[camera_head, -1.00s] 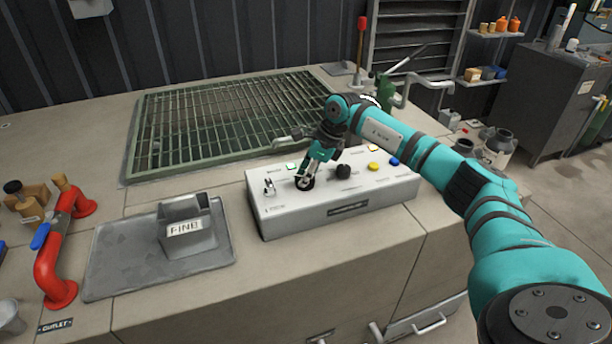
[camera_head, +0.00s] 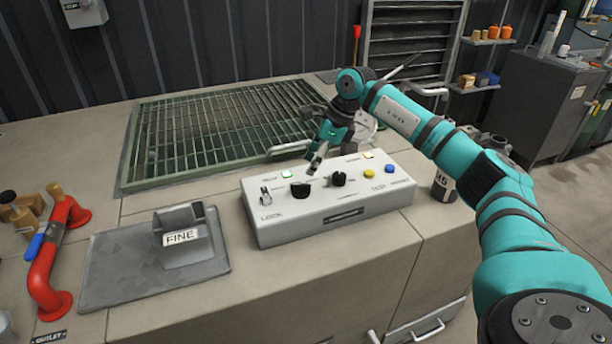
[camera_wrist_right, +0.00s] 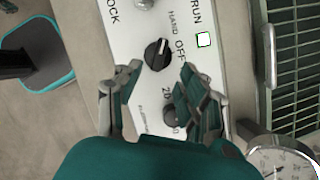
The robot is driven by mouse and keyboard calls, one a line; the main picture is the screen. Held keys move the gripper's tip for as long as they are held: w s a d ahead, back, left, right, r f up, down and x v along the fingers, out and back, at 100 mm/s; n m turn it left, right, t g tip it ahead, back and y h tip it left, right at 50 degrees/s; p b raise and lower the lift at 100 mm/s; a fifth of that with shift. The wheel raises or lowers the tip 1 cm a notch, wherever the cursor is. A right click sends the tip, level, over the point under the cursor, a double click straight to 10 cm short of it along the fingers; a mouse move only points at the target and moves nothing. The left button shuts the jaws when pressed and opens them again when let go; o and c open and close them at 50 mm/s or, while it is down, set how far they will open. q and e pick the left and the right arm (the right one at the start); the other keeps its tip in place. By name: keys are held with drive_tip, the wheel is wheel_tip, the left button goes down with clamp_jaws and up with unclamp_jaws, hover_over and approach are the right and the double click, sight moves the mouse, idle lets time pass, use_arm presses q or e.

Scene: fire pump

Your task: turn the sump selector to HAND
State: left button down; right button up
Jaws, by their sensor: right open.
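The white control box (camera_head: 330,215) stands on the bench. Its sump selector, a black knob (camera_head: 300,190), sits near the left end beside a metal toggle marked LOCK (camera_head: 265,194). In the right wrist view the selector (camera_wrist_right: 157,54) is close to the printed words HAND and OFF; its pale pointer line is turned toward the upper right, and I cannot tell its exact setting. My right gripper (camera_head: 316,160) is open and empty above the box, behind and right of the selector. In the wrist view its fingertips (camera_wrist_right: 160,74) lie apart, just below the selector. My left gripper is out of view.
A second black knob (camera_head: 338,179), a yellow button (camera_head: 369,174) and a blue button (camera_head: 390,168) are on the same box. A green grating (camera_head: 215,130) lies behind. A grey plate with a FINE block (camera_head: 181,238) and red pipe (camera_head: 45,265) are to the left.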

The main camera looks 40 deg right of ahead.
drive_tip(key=v, duration=0.4)
drive_tip(key=shift+a, duration=0.1)
drive_tip(key=shift+f, duration=0.1)
idle(0.4)
